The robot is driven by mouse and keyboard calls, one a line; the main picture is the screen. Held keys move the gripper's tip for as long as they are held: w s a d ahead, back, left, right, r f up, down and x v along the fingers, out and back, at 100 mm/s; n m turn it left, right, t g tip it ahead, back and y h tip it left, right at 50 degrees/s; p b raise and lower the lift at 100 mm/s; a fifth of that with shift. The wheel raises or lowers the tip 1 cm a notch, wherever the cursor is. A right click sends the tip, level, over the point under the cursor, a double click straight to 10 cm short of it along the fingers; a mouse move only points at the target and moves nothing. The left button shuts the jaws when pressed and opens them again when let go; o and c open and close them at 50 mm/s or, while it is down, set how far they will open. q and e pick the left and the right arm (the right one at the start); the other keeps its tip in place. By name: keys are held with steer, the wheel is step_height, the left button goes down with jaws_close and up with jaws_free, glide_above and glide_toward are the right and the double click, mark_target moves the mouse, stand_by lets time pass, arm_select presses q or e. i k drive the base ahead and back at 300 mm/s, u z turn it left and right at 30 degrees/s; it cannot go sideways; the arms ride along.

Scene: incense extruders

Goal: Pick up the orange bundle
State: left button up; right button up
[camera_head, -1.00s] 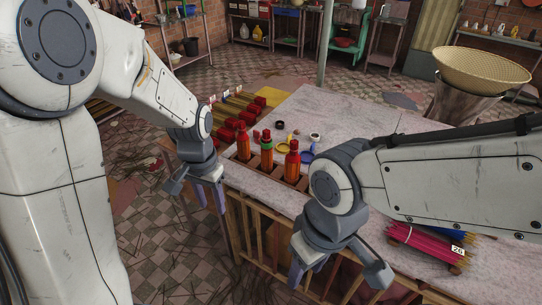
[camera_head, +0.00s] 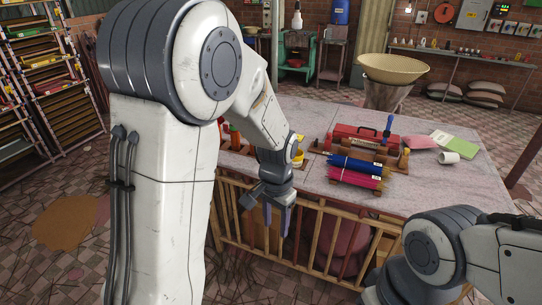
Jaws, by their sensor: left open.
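I cannot make out an orange bundle in this view. A blue bundle (camera_head: 357,165) and a magenta bundle (camera_head: 355,179) lie side by side on a wooden rack on the table's near part. My left gripper (camera_head: 277,217) hangs fingers down in front of the table's near edge, left of these bundles. It is open and apart from them. My right arm shows at the lower right, but its gripper is out of the picture. My left arm hides the table's left end.
Orange bottles (camera_head: 234,136) show partly behind my left arm. A slatted wooden rail (camera_head: 320,237) runs below the near edge.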

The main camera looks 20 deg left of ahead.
mark_target(235, 141)
steer(key=u, duration=0.9)
steer(key=i, duration=0.5)
steer(key=u, duration=0.7)
steer(key=i, duration=1.35)
steer(key=z, duration=1.05)
steer(key=i, duration=0.45)
steer(key=z, duration=0.5)
